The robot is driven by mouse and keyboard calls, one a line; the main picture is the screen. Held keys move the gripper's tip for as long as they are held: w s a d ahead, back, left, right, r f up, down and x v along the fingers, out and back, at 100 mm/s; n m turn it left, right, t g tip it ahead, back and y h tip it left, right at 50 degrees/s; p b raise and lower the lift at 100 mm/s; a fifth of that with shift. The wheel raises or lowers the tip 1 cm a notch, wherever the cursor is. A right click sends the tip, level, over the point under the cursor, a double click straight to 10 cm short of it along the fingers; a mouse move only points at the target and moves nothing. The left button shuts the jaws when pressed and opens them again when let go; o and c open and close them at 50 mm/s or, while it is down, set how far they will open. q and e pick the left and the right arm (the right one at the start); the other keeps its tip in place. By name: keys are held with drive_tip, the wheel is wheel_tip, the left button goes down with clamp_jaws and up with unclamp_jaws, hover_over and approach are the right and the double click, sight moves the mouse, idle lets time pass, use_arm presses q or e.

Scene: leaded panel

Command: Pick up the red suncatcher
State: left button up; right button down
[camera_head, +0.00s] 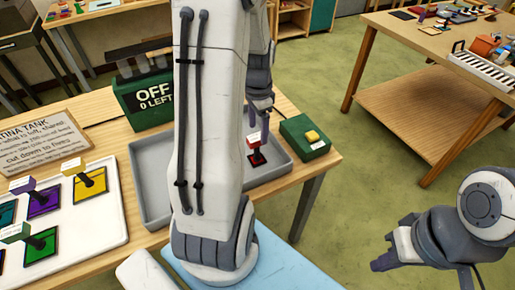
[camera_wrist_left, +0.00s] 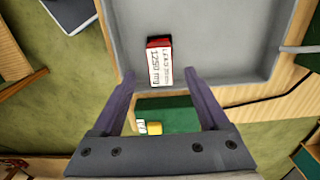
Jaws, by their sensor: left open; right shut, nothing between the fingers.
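The red suncatcher (camera_head: 257,158) stands in the grey tray (camera_head: 150,208) near its right end, with a red-and-white tagged block on its stem. In the left wrist view its block (camera_wrist_left: 159,44) shows a white label reading 1250 mg, just beyond my fingertips. My left gripper (camera_head: 261,118) is open and empty above the suncatcher, apart from it; its fingers (camera_wrist_left: 164,80) frame the label's near side in the wrist view. My right gripper (camera_head: 391,254) is shut and empty, off to the right over the floor. My left arm hides the tray's middle.
A green box with a yellow button (camera_head: 304,137) stands right of the tray. A green tank reading OFF, 0 LEFT (camera_head: 150,100) is behind it. A white board (camera_head: 110,233) with several coloured suncatchers lies left. A wooden sign (camera_head: 40,142) stands behind that board.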

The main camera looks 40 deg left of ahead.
sight(257, 137)
use_arm(q)
wheel_tip(257, 137, down, 2)
drive_tip(key=shift+f, duration=0.1)
drive_tip(key=shift+s+f+p, duration=0.1)
drive_tip(key=shift+f+p, duration=0.2)
drive_tip(key=shift+f, duration=0.25)
wheel_tip(257, 137, down, 4)
drive_tip(key=shift+a+f+p, duration=0.1)
drive_tip(key=shift+f+p, duration=0.05)
drive_tip(key=shift+p, duration=0.3)
clamp_jaws()
